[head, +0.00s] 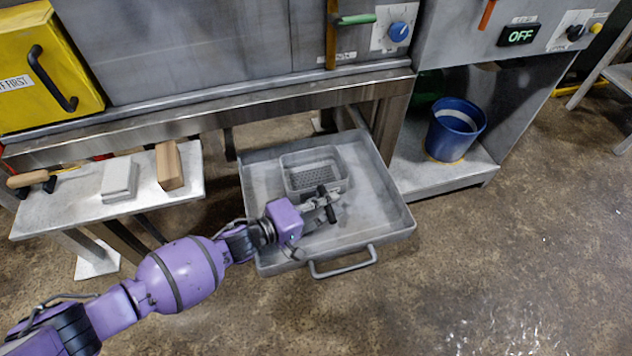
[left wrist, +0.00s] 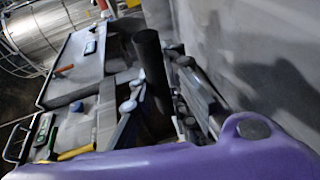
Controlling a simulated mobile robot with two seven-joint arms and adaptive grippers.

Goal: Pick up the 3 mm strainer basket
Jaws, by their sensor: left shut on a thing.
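The strainer basket (head: 312,158) is a grey rectangular basket with a perforated floor. In the head view it is inside the grey drawer-like tray (head: 392,205), towards its back. A short dark handle (head: 322,190) is at its front right. My left gripper (head: 328,204) reaches in over the tray's front left and is shut on this handle. In the left wrist view, a dark cylinder (left wrist: 149,58) stands by the fingers of my left gripper (left wrist: 165,105). Whether the basket touches the tray floor is hard to tell. My right gripper is not in view.
The tray has a front pull handle (head: 343,264). A side bench (head: 75,212) at left holds a pale block (head: 119,180) and a wooden block (head: 169,166). A blue bucket (head: 455,130) stands on the lower shelf at right. Open floor lies in front and right.

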